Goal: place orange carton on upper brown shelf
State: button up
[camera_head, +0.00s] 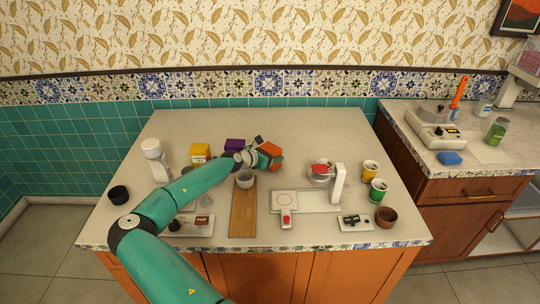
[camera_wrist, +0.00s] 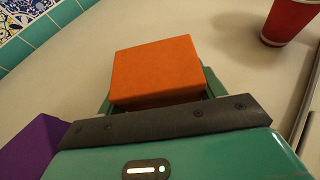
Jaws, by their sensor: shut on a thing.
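The orange carton (camera_head: 270,151) is over the back middle of the counter in the head view. My gripper (camera_head: 258,157) is shut on it. In the wrist view the orange carton (camera_wrist: 158,72) sticks out beyond the dark jaw bar of my gripper (camera_wrist: 160,102). The fingertips are mostly hidden. I cannot tell whether the carton touches the counter. No upper brown shelf can be made out in either view.
A purple box (camera_head: 234,145) and a yellow box (camera_head: 200,153) stand left of my gripper. A white cup (camera_head: 245,180) is close below my wrist, by a wooden board (camera_head: 242,212). A red cup (camera_wrist: 291,20) stands to the right. The counter's back strip (camera_head: 270,118) is clear.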

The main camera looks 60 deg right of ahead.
jog(key=shift+f, duration=0.15)
jog(key=o, duration=1.1)
